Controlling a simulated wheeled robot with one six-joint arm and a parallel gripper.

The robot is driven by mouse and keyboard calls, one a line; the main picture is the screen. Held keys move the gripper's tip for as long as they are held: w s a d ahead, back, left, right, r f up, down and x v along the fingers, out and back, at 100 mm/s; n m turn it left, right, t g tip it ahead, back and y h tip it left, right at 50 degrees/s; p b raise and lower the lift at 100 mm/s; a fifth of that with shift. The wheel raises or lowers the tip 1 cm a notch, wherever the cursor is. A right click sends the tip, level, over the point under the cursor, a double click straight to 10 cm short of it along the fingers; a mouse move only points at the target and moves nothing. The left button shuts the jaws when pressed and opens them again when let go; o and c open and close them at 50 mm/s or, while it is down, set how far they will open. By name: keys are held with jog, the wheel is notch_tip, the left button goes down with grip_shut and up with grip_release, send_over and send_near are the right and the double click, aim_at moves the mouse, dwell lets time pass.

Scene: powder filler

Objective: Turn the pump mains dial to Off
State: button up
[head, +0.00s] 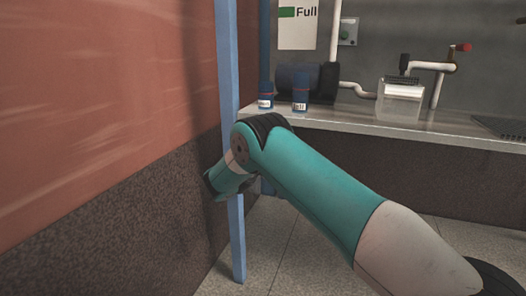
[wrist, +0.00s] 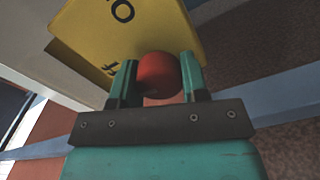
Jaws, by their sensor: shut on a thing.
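In the wrist view, a round red dial (wrist: 158,76) sits in front of a yellow plate (wrist: 137,28). The plate carries dark lettering, cut off and partly hidden; an O shows near the top. My gripper (wrist: 159,80) is shut on the red dial, with one teal finger on each side of it. Which mark the dial points to cannot be told. In the head view, the dial and plate do not show, and my arm's far end passes behind a blue post, so my fingers are hidden there.
The blue post (head: 228,90) stands upright beside the red and dark wall (head: 110,110). A counter (head: 420,132) at the back bears two blue bottles (head: 300,92), a dark cylinder (head: 297,78) and a clear container (head: 400,98). Tiled floor (head: 262,245) lies open below.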

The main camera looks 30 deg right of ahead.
jog(key=shift+a+n, duration=0.1)
jog(key=shift+n, duration=0.5)
jog(key=o, duration=0.9)
jog(key=shift+o, duration=0.2)
jog(key=b+v, duration=1.4)
jog(key=v, duration=0.3)
jog(key=shift+b, duration=0.3)
jog(key=shift+s+a, duration=0.1)
jog(key=shift+a, duration=0.05)
